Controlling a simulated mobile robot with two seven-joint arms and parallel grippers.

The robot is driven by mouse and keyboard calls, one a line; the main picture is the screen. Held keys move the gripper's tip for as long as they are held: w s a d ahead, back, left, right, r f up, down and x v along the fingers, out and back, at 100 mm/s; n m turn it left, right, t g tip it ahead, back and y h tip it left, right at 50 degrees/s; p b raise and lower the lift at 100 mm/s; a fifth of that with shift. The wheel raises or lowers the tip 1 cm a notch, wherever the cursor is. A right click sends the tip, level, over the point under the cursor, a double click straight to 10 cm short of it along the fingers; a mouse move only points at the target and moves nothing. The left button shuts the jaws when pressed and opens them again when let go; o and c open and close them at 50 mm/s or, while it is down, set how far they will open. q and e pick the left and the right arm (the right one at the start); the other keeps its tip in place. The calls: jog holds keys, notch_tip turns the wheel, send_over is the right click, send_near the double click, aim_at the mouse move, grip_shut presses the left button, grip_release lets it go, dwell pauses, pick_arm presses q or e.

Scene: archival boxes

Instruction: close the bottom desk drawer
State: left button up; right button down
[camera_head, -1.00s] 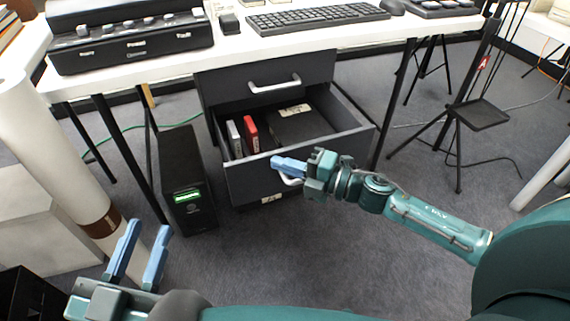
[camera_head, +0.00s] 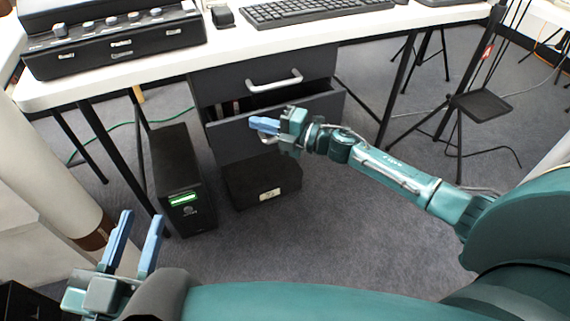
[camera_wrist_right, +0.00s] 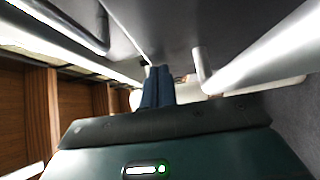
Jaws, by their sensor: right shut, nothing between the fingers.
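The dark bottom desk drawer (camera_head: 228,143) stands slightly out beneath the closed upper drawer (camera_head: 222,82). A narrow gap shows above its front, with only a sliver of its contents visible. My right gripper (camera_head: 252,123) is shut and empty, its blue fingertips at the drawer's front face; exact contact is hard to tell. The drawer's handle is mostly hidden behind that gripper. In the right wrist view the blue fingers (camera_wrist_right: 158,88) are together, between metal bars. My left gripper (camera_head: 138,228) is open and empty at the lower left, away from the desk.
A black box with a label (camera_head: 262,185) sits on the floor below the drawer. A black computer tower (camera_head: 180,175) stands to its left. A thin-legged stand (camera_head: 480,105) is at the right. The carpet in front is clear. A keyboard (camera_head: 310,10) lies on the desk.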

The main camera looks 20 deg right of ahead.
jog(key=shift+w, duration=1.15)
pick_arm(q)
jog(key=shift+w+d+r, duration=0.1)
jog(key=shift+w, duration=0.05)
pick_arm(e)
jog(key=shift+w, duration=0.1)
pick_arm(q)
jog(key=shift+r, duration=0.1)
